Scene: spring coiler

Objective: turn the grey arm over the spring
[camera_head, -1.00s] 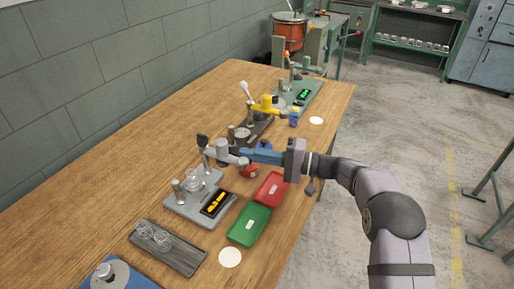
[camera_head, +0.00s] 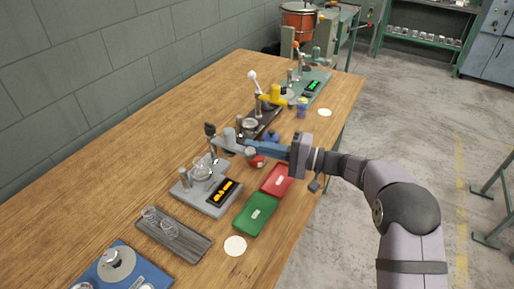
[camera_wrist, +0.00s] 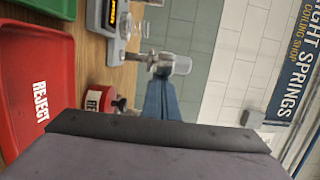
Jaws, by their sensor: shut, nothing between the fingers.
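The grey arm (camera_head: 229,138) juts right from the near grey coiler (camera_head: 205,201), with an upright cylinder on it. In the wrist view the grey arm (camera_wrist: 172,63) lies just beyond the fingertips. A clear wire spring (camera_head: 202,170) stands on the coiler, left of and below the arm's outer end; it also shows in the wrist view (camera_wrist: 138,28). My gripper (camera_head: 247,149) has blue fingers, shut and empty, at the arm's outer right end. In the wrist view the fingers (camera_wrist: 156,84) are close to the arm; whether they touch cannot be told.
A red reject tray (camera_head: 278,181) and a green tray (camera_head: 256,215) lie right of the coiler. A grey tray with springs (camera_head: 172,235) and a blue device (camera_head: 121,268) are nearer. Bare wood lies to the left.

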